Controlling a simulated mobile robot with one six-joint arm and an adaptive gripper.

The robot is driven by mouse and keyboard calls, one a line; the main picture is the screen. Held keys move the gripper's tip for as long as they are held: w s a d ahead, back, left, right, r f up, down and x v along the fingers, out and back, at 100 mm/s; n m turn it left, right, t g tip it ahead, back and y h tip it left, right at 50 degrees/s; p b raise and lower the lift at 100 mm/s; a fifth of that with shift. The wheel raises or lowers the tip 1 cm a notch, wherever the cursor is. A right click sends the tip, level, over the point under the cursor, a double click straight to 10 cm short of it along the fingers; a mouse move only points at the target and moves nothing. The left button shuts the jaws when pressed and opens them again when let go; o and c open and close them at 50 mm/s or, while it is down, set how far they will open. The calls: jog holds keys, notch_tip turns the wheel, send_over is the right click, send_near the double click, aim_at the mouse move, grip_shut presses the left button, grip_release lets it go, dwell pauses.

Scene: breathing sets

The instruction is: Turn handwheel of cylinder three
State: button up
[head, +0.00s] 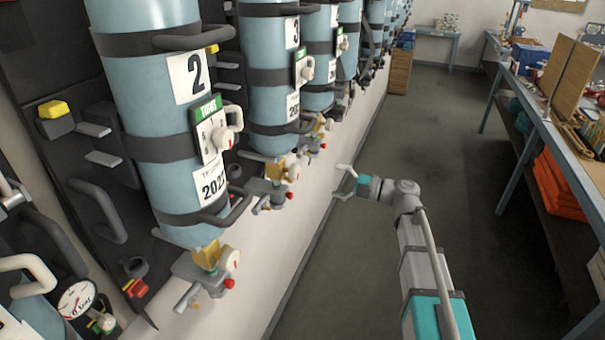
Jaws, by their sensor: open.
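Cylinder three (267,48) is a light blue upright cylinder with a "3" label, in the upper middle of the head view. Under its lower end is a valve assembly (272,186) with a brass-coloured block, a pale round part (291,163) and small red knobs. Which of these parts is its handwheel is too small to tell. My gripper (341,181) is open and empty, with its fingers pointing left towards the valve. It is to the right of the valve and apart from it, in front of the white wall base.
Cylinder two (160,110) stands nearer on the left, with its own valve (205,274) projecting below. More cylinders continue to the back. A workbench (561,135) with orange boxes (560,188) below lines the right. The grey floor (440,120) between is clear.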

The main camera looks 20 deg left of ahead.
aim_at(298, 173)
jog(key=n, duration=1.9)
jog(key=shift+s+d, duration=0.2)
jog(key=shift+s, duration=0.1)
dwell(1.3)
dwell(0.4)
jog(key=a, duration=0.9)
jog(key=w+a, duration=0.1)
jog(key=a, duration=0.3)
jog(key=shift+a, duration=0.4)
